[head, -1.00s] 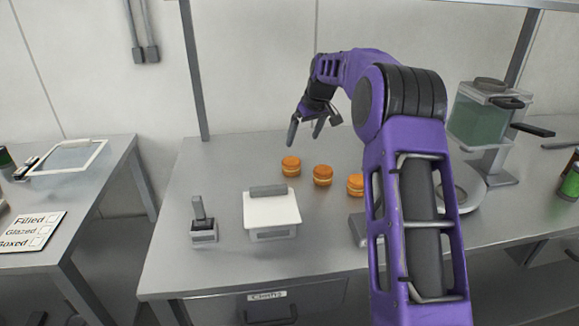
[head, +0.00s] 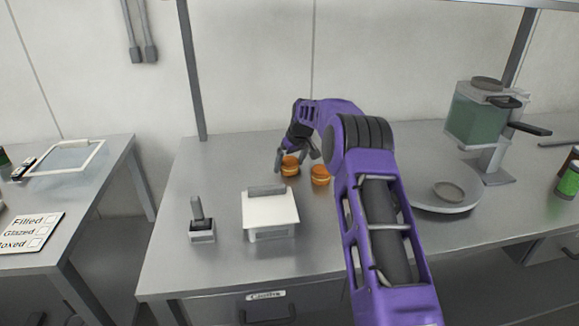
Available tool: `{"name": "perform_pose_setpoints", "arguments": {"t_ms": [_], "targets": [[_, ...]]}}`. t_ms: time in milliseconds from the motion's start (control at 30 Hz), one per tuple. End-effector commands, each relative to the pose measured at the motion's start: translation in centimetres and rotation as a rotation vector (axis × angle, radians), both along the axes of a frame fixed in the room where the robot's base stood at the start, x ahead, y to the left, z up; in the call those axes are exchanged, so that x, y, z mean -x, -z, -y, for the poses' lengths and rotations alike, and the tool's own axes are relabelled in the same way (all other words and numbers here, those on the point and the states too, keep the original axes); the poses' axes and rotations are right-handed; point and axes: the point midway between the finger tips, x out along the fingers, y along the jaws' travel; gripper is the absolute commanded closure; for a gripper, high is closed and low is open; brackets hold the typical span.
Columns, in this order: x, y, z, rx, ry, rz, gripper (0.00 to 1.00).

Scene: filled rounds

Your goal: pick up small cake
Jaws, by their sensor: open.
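Small round orange cakes with a pale middle band sit in a row on the metal table. The left cake (head: 290,167) is at my gripper (head: 294,160), which is open and reaches down around or just behind it; I cannot tell whether the fingers touch it. The middle cake (head: 320,175) stands just to the right, close to my gripper and partly beside my arm. A third cake is hidden behind my arm.
A white lidded box (head: 270,213) and a small stamp-like tool (head: 201,222) stand in front on the metal table (head: 180,260). A round plate-like stand (head: 447,196) and a green-filled dispenser (head: 478,122) are at right. The table's left back is clear.

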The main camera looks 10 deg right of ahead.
Motion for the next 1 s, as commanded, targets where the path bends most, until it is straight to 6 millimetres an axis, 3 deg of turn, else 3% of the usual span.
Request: {"name": "perform_pose_setpoints", "arguments": {"t_ms": [233, 500, 767, 1000], "targets": [[-0.1, 0.1, 0.0, 0.000, 0.000, 0.001, 0.02], [-0.1, 0.1, 0.0, 0.000, 0.000, 0.001, 0.47], [-0.1, -0.3, 0.0, 0.000, 0.000, 0.002, 0.48], [-0.2, -4.3, 0.0, 0.000, 0.000, 0.005, 0.48]]}}
